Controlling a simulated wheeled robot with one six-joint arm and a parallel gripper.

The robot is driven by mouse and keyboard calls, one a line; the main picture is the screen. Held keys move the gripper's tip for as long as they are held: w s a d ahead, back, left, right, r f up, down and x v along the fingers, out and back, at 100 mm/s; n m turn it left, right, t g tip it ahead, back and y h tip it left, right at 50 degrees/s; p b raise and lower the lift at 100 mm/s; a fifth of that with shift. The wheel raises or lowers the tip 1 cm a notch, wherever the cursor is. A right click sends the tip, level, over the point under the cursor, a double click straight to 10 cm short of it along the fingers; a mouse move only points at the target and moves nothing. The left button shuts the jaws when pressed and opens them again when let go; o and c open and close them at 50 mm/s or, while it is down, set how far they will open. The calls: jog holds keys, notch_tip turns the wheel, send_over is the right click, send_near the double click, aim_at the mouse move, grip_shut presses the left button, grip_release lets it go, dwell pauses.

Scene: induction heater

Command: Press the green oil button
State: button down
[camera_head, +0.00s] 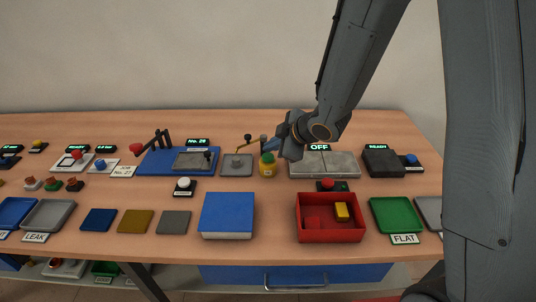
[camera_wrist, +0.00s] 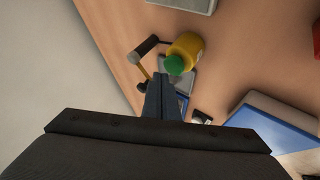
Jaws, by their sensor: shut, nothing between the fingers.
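The green button (camera_head: 267,157) is the round top of a small yellow oil container (camera_head: 268,170), which stands upright on the table right of a grey plate. In the wrist view the green button (camera_wrist: 174,64) and yellow body (camera_wrist: 188,47) show just beyond my fingertips. My gripper (camera_head: 269,146) is shut and empty, slightly above the container in the head view. In the wrist view my fingertips (camera_wrist: 162,82) lie close to the button's lower left. I cannot tell whether they touch it.
A yellow lever with a dark knob (camera_head: 248,137) rises over the grey plate (camera_head: 236,170), close to my fingers. Right is a grey slab unit (camera_head: 337,165) with an "OFF" display. A blue box (camera_head: 228,212) and red bin (camera_head: 330,238) stand in front.

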aim_at(271, 158)
notch_tip(271, 158, up, 5)
jog(key=p, duration=0.5)
dwell(0.3)
dwell(2.4)
jog(key=s+d+r+m+g+h, duration=0.1)
jog(key=s+d+m+h, duration=0.3)
jog(key=d, duration=0.3)
jog(key=s+d+r+m+h, duration=0.1)
jog(key=s+d+m+h, duration=0.1)
jog(key=s+d+m, duration=0.35)
jog(key=s+d+m+g, duration=0.2)
jog(key=s+m, duration=0.1)
jog(key=s, duration=0.3)
jog(key=s+d+m+g+b, duration=0.1)
jog(key=s+m+g, duration=0.1)
jog(key=s+m, duration=0.2)
jog(key=shift+s+d+r+g, duration=0.3)
jog(key=shift+s+d+r, duration=0.05)
jog(key=shift+s, duration=0.8)
jog(key=shift+d+m, duration=0.1)
jog(key=shift+m, duration=0.25)
